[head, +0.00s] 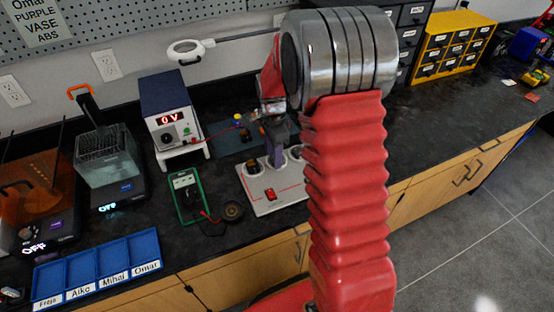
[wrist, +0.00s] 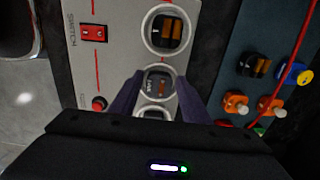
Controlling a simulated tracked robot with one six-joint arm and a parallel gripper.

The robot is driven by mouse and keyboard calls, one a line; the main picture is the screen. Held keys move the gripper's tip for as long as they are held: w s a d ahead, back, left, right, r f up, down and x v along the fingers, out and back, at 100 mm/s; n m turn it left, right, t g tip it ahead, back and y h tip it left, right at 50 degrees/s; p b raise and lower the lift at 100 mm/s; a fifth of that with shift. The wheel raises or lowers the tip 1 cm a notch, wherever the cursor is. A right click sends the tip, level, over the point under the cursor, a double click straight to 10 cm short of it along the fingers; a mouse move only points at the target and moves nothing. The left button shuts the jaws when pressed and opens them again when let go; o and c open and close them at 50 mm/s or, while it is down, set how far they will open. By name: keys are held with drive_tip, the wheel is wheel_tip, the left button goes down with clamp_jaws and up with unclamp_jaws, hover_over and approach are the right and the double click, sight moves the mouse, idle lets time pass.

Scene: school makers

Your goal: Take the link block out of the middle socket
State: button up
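The pale socket board (head: 262,195) lies on the dark bench, with a red switch (wrist: 93,33) and ring-shaped sockets. In the wrist view the middle socket (wrist: 158,70) lies between my two purple fingers, with a small dark link block (wrist: 160,84) inside, partly in shadow. My gripper (wrist: 157,95) is open, one finger on each side of that socket. I cannot tell whether the fingers touch anything. A top socket (wrist: 167,32) holds a black and copper block. The lowest socket (wrist: 152,113) is partly cut off by my gripper body. In the head view my gripper (head: 277,160) hides the middle socket.
A blue mat (wrist: 245,60) beside the board carries several coloured parts, crossed by a red wire. A green multimeter (head: 187,195) and a power supply (head: 170,110) reading 0 V stand to the left. A blue labelled tray (head: 97,268) is at the front left.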

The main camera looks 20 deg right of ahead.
drive_tip(key=c, duration=0.8)
wheel_tip(320, 180, up, 10)
idle(0.4)
idle(0.4)
